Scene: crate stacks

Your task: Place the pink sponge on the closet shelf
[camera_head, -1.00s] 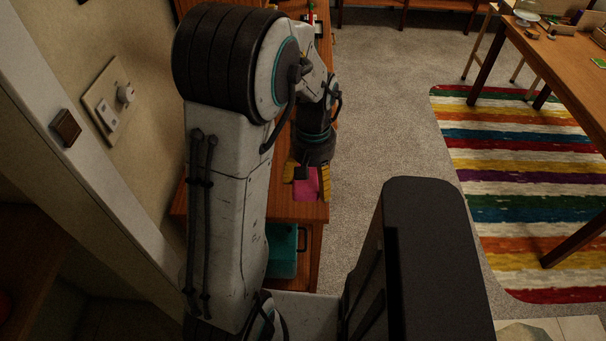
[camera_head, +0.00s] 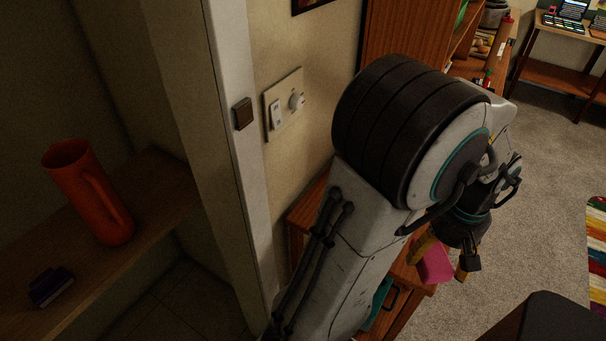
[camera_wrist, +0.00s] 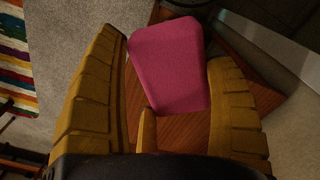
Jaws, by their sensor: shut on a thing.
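The pink sponge (camera_head: 435,262) is in my gripper (camera_head: 442,262), above the front corner of a wooden cabinet. The closet shelf (camera_head: 165,205) is a wooden board at the left of the head view, beyond a white door frame. An orange pitcher (camera_head: 92,195) stands on it and a small dark object (camera_head: 50,287) lies near its front left. Bare board shows between and to the right of them.
The white door frame (camera_head: 232,160) stands between my arm and the closet. A wall switch and socket plate (camera_head: 284,104) is beside it. The wooden cabinet (camera_head: 405,275) is below my arm. Open carpet (camera_head: 545,190) lies to the right, with a striped rug (camera_head: 597,235) at the edge.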

